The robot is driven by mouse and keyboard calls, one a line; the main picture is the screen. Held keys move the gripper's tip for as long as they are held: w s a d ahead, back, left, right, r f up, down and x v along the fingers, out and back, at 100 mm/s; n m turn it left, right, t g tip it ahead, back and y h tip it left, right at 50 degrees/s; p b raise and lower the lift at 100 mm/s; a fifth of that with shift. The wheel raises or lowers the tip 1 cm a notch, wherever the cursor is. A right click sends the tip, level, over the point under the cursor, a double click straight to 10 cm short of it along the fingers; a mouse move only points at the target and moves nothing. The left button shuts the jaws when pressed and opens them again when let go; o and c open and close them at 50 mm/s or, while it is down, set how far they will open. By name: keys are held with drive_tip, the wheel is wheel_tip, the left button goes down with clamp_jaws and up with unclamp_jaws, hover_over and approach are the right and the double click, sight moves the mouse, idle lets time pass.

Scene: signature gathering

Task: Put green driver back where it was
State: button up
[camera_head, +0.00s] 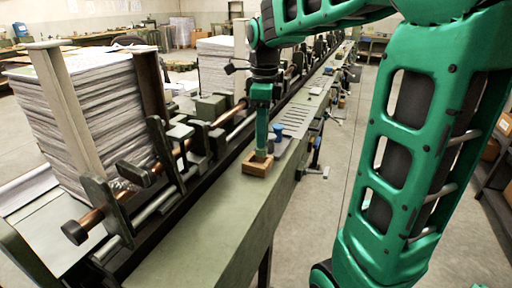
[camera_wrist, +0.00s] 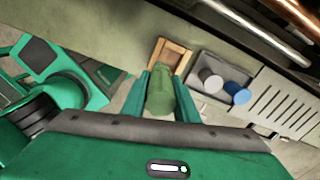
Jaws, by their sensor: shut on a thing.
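My gripper (camera_wrist: 162,95) is shut on the green driver (camera_wrist: 160,98), whose rounded green body shows between the two fingers in the wrist view. In the head view my gripper (camera_head: 262,140) points down at a small wooden box (camera_head: 256,168) on the green bench. The wooden box also shows in the wrist view (camera_wrist: 184,63), just past the driver's end. The driver's lower end is at or just over the open box; I cannot tell whether it is inside. The fingers hide most of the driver in the head view.
A grey tray (camera_wrist: 240,109) with a grey cylinder (camera_wrist: 211,81) and a blue one (camera_wrist: 238,92) is close beside the box. A slotted plate (camera_wrist: 279,103) lies past it. Tall paper stacks (camera_head: 110,115) and metal rods (camera_head: 160,165) line the bench's left side. The near bench top is clear.

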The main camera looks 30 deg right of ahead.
drive_tip(key=shift+w+d+f, duration=0.1)
drive_tip(key=shift+w+f, duration=0.3)
drive_tip(key=shift+f, duration=0.5)
drive_tip(key=shift+w+a+f, duration=0.1)
drive_tip(key=shift+w+f, duration=0.25)
drive_tip(key=shift+f, duration=0.55)
drive_tip(key=shift+w+d+f, duration=0.1)
drive_tip(key=shift+w+f, duration=0.3)
drive_tip(key=shift+f, duration=0.5)
drive_tip(key=o, duration=1.1)
drive_tip(key=shift+f, duration=0.1)
drive_tip(key=shift+c, duration=0.2)
wheel_tip(320, 180, up, 12)
drive_tip(key=s+d+f+n, duration=0.1)
drive_tip(key=s+f+n, duration=0.7)
drive_tip(key=s, duration=0.5)
drive_tip(key=s+d+f+n, duration=0.2)
drive_tip(key=s+f+n, duration=0.6)
drive_tip(key=s+n, duration=0.3)
drive_tip(key=shift+s+d+n, duration=0.25)
drive_tip(key=shift+s+n, duration=0.15)
drive_tip(key=shift+s, duration=0.6)
